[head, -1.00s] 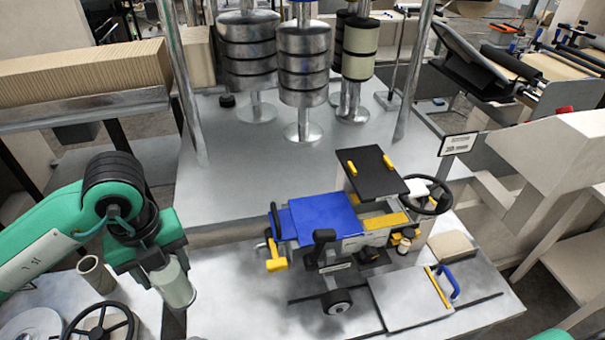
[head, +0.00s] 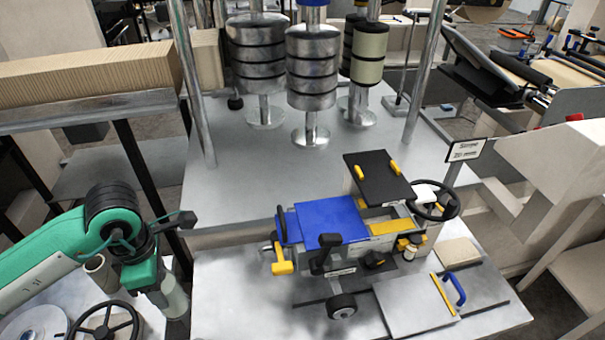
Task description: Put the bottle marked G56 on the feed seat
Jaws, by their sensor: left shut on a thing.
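My left gripper (head: 160,284) is at the lower left, pointing down. It is shut on a pale grey-green cylindrical bottle (head: 175,302), which hangs below the jaws beside the left edge of the front table. No marking can be read on it. A machine with a blue cover (head: 328,220) stands on the front table, to the right of the gripper. I cannot tell which part is the feed seat. My right gripper is not in view.
A handwheel (head: 108,325), a brown tube (head: 100,268) and a pale disc (head: 38,325) lie around my left gripper. A metal post (head: 192,85) rises behind it. A plate with a blue handle (head: 415,305) is at the right. The front table's left part (head: 235,300) is clear.

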